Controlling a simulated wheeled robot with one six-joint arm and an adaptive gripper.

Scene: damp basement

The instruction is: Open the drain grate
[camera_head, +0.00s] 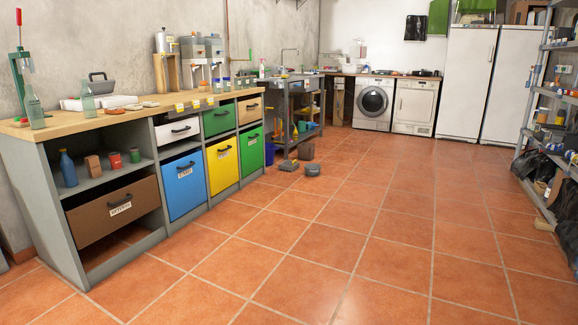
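The parts of the floor behind the furniture and outside the picture are hidden. My gripper and arm are not in this view.
A workbench (75,127) with coloured bins runs along the left wall. A washing machine (373,102) and white cabinets (466,82) stand at the back. Shelving (530,115) lines the right. The middle floor is clear.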

